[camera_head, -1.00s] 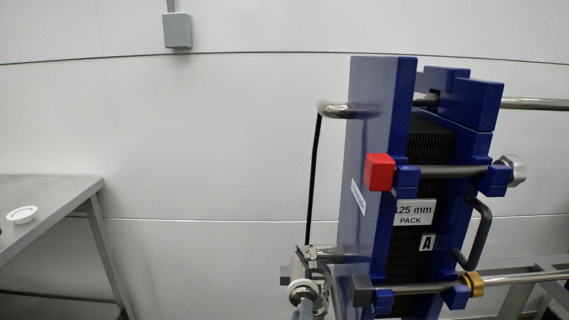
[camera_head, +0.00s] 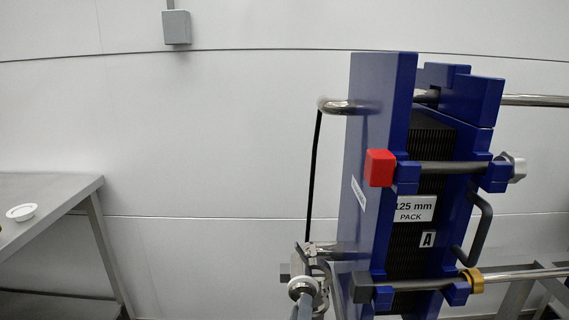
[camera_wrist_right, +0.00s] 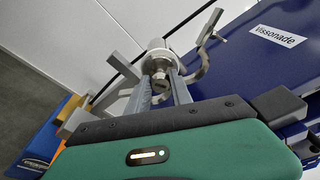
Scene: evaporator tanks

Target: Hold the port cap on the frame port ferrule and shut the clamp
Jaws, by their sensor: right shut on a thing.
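My right gripper (camera_head: 302,302) comes up from the bottom of the head view. In the right wrist view its two grey fingers (camera_wrist_right: 159,91) are shut on a small round metal piece, apparently the port cap (camera_wrist_right: 160,68). The cap also shows as a round metal disc in the head view (camera_head: 302,286). It is at the end of the lower frame port; the ferrule behind it is hidden. The clamp (camera_wrist_right: 207,62) hangs open around this end, with a curved jaw to the right of the cap. Whether cap and ferrule touch I cannot tell. My left gripper is not in view.
A blue plate pack (camera_head: 366,130) stands just right of the port, with a red block (camera_head: 380,168) and tie bars. A bent upper pipe (camera_head: 340,107) with a black rod is above. A steel table (camera_head: 60,187) with a white dish (camera_head: 22,212) stands left. Space between is clear.

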